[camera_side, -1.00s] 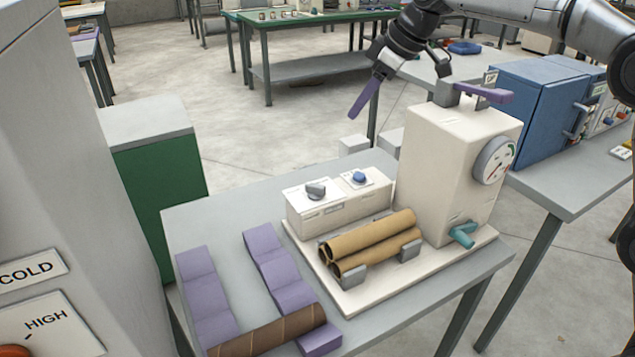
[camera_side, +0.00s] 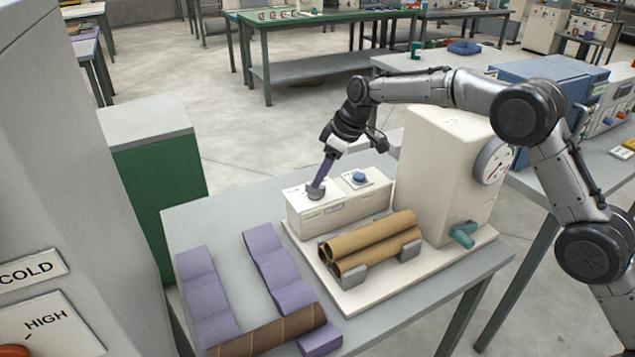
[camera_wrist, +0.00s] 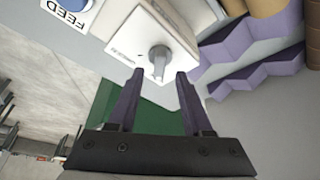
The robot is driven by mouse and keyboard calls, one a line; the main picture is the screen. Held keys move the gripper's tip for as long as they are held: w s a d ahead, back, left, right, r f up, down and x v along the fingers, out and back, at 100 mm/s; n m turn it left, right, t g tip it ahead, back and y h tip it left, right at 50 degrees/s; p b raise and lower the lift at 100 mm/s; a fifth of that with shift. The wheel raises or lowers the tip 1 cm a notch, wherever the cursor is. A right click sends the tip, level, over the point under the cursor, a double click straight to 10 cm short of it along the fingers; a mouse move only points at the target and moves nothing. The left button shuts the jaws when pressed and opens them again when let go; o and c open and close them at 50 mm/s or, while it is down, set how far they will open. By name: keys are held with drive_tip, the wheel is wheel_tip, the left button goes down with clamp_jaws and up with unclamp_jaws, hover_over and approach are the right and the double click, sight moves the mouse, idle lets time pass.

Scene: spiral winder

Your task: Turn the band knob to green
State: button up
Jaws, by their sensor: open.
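The grey band knob (camera_side: 315,194) sits on top of the low cream control box (camera_side: 345,206), on its left part. In the wrist view the knob (camera_wrist: 159,54) is a round grey dial with a raised grip, on a white plate with small lettering I cannot read. My gripper (camera_side: 319,184) is over the knob, pointing down at a tilt. In the wrist view my gripper (camera_wrist: 160,76) is open, its purple fingers apart with the tips near the knob's grip, one on each side. I cannot tell whether they touch it. The colour marks are not readable.
A blue button (camera_side: 360,177) sits right of the knob, by a FEED label (camera_wrist: 70,14). The tall cream housing (camera_side: 440,170) with a gauge (camera_side: 493,162) stands at right. Cardboard tubes (camera_side: 372,243) and purple racks (camera_side: 275,267) lie in front. A green cabinet (camera_side: 155,190) stands at left.

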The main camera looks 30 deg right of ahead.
drive_tip(key=shift+x, duration=1.75)
clamp_jaws()
